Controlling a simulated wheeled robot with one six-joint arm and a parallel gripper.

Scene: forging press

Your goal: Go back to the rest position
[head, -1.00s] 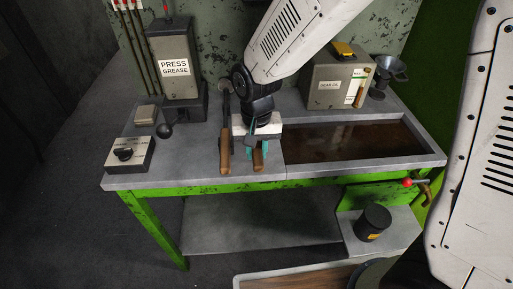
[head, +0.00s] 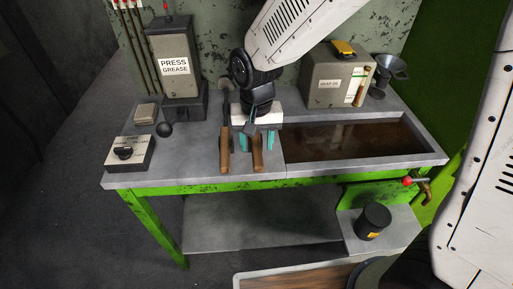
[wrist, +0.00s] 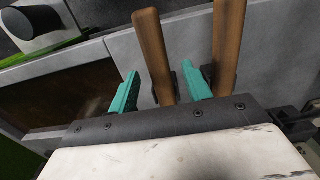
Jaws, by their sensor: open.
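My gripper (head: 256,142) is over the middle of the green-framed bench (head: 160,180), above a wooden-handled tool (head: 257,158). Its teal fingers are apart in the head view. In the wrist view my gripper (wrist: 160,90) also shows open, with a wooden handle (wrist: 152,50) visible between the fingers and not gripped. A second wooden handle (head: 225,153) lies to the left, and it shows at the right in the wrist view (wrist: 228,45). The tool heads are partly hidden behind my gripper and arm.
A press grease dispenser (head: 174,62) stands at the back left, with a knob box (head: 129,153) in front. A gear oil box (head: 333,80) stands at the back right, behind a sunken tray of brown liquid (head: 350,139). A black canister (head: 373,221) sits on the lower shelf.

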